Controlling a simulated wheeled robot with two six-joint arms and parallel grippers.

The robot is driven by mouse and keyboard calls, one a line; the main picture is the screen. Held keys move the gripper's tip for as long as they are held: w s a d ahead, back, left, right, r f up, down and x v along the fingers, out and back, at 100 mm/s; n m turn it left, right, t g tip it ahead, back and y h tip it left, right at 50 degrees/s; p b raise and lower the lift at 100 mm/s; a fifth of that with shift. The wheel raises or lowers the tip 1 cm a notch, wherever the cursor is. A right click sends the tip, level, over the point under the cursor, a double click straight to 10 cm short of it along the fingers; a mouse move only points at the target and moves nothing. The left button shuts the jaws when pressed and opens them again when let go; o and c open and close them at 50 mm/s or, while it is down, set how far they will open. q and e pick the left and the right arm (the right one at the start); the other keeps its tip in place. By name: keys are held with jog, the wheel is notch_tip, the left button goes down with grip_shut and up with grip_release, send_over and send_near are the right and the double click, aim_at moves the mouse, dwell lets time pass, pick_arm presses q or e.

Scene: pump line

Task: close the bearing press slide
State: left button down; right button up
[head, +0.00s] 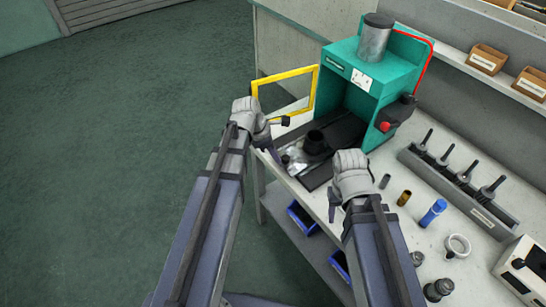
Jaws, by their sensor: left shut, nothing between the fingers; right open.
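The bearing press (345,62) is a teal housing with a grey cylinder on top, standing at the back of the bench. Its black slide (345,130) is drawn out of the press opening toward the bench's front edge. A dark round piece (314,142) sits on the slide. My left gripper (280,123) is shut and empty, at the front left of the press, near the slide's outer end and below the yellow guard frame. I cannot tell if it touches either. My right gripper (334,204) is open and empty, in front of the slide's right side. The hand hides part of the bench.
The yellow guard frame (284,75) stands swung out left of the press. A grey rack of tools (460,190) is at the right. A brass piece (404,198), a blue cylinder (433,212) and a white ring (457,246) stand on the bench. Blue bins (303,217) sit below.

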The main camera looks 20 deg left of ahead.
aim_at(311, 133)
pick_arm(q)
jog(key=w+d, duration=0.4)
jog(key=w, duration=0.1)
jog(key=w+d, duration=0.4)
jog(key=w, duration=0.1)
jog(key=w+d, duration=0.4)
jog(key=w, duration=0.1)
jog(key=shift+w, duration=0.1)
jog(key=shift+a, duration=0.1)
jog(key=shift+a, duration=0.25)
jog(key=shift+s+a, duration=0.4)
jog(key=shift+a, duration=0.2)
jog(key=shift+s+a, duration=0.4)
jog(key=shift+a, duration=0.2)
pick_arm(e)
jog(key=shift+d, duration=0.1)
pick_arm(q)
jog(key=shift+s+a+r+p, duration=0.35)
jog(key=shift+a+r+p, duration=0.2)
jog(key=shift+r+p, duration=0.2)
pick_arm(e)
jog(key=shift+r, duration=0.7)
pick_arm(q)
jog(key=p+v, duration=0.7)
jog(key=v, duration=0.1)
jog(key=shift+r+p, duration=0.2)
jog(key=shift+p, duration=0.2)
pick_arm(e)
notch_tip(311, 133, up, 8)
